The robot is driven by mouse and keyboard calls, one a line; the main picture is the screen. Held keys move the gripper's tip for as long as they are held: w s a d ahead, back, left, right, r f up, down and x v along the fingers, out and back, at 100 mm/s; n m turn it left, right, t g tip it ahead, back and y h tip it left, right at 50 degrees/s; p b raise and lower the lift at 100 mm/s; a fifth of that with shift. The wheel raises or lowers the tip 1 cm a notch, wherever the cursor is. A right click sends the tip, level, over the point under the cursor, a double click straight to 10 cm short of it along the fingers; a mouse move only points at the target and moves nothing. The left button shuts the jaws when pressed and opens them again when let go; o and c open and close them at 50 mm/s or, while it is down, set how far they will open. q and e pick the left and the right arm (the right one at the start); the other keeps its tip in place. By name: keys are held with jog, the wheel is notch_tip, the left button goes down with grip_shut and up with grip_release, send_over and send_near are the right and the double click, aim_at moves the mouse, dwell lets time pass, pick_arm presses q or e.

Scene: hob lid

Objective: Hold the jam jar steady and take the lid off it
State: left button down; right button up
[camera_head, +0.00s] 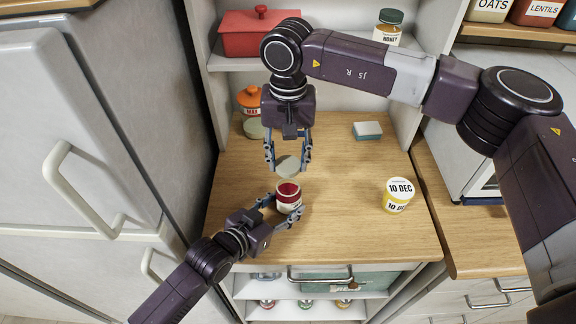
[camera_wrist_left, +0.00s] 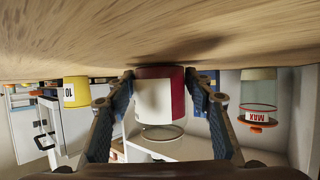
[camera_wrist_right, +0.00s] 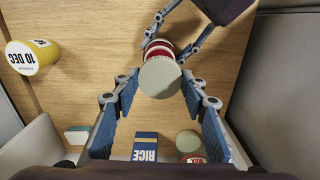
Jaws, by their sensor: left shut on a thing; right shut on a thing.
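The jam jar (camera_head: 289,198) stands upright on the wooden worktop, dark red with a pale label, its mouth open. My left gripper (camera_head: 277,206) is shut around its sides; the jar also shows between the fingers in the left wrist view (camera_wrist_left: 177,92). The pale grey-green lid (camera_head: 288,167) is off the jar, held between the fingers of my right gripper (camera_head: 287,158). In the right wrist view the lid (camera_wrist_right: 160,78) covers part of the jar (camera_wrist_right: 157,49) below it. The exact gap between them is hard to judge.
A yellow tub marked 10 DEC (camera_head: 396,197) stands to the right. A blue and white sponge (camera_head: 367,130) lies at the back. A shelf with a red box (camera_head: 255,36) hangs above. The worktop between jar and tub is clear.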

pick_arm(q)
jog(key=c, duration=0.9)
grip_release()
